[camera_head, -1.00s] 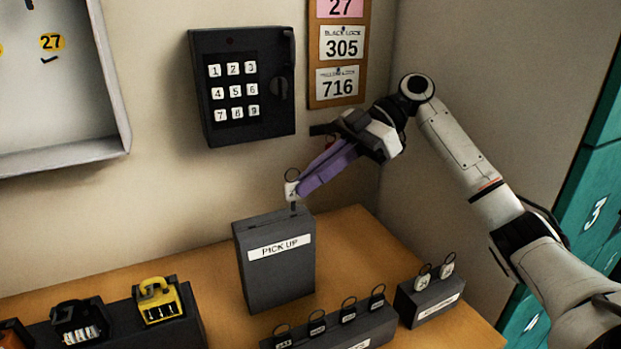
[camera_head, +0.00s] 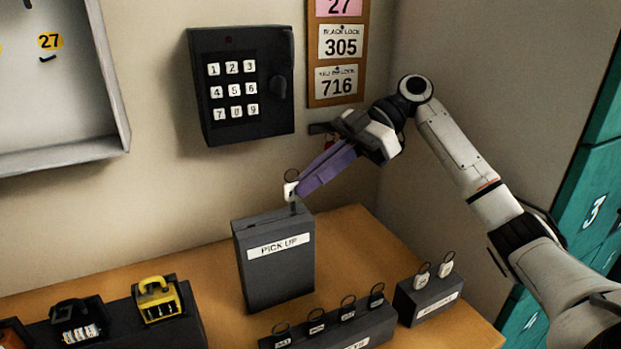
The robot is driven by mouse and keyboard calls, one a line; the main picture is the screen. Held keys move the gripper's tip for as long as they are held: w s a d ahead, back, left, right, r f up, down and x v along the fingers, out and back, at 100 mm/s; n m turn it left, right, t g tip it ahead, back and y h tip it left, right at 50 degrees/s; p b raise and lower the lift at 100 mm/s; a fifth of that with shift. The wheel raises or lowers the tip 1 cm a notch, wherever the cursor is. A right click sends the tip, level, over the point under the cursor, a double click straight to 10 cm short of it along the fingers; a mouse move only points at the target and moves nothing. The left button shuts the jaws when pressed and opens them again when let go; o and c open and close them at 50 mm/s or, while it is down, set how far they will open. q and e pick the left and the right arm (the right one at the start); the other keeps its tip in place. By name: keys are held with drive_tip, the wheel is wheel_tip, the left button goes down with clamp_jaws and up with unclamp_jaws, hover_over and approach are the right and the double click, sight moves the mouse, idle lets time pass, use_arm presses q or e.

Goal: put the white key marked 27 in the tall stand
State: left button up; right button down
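The tall stand (camera_head: 275,275) is a dark grey block labelled PICK UP on the wooden counter. A white key (camera_head: 291,191) with a ring is upright at the top of the stand, its lower end at the stand's top. Its number cannot be read. My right gripper (camera_head: 301,190) has its purple fingers together at the key's white head, coming from the upper right. The fingers appear shut on the key. My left gripper is not in view.
A low rack (camera_head: 330,332) of several dark keys and a smaller block (camera_head: 430,300) with two white keys stand in front. A padlock stand (camera_head: 185,330) is at left. A keypad box (camera_head: 242,85) and number board (camera_head: 337,105) hang on the wall.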

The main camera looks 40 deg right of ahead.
drive_tip(key=shift+f+b, duration=0.85)
drive_tip(key=shift+f, duration=0.6)
idle(1.4)
drive_tip(key=c, duration=1.9)
unclamp_jaws()
drive_tip(key=p+v, duration=0.1)
drive_tip(key=v, duration=0.7)
drive_tip(key=shift+p, duration=0.35)
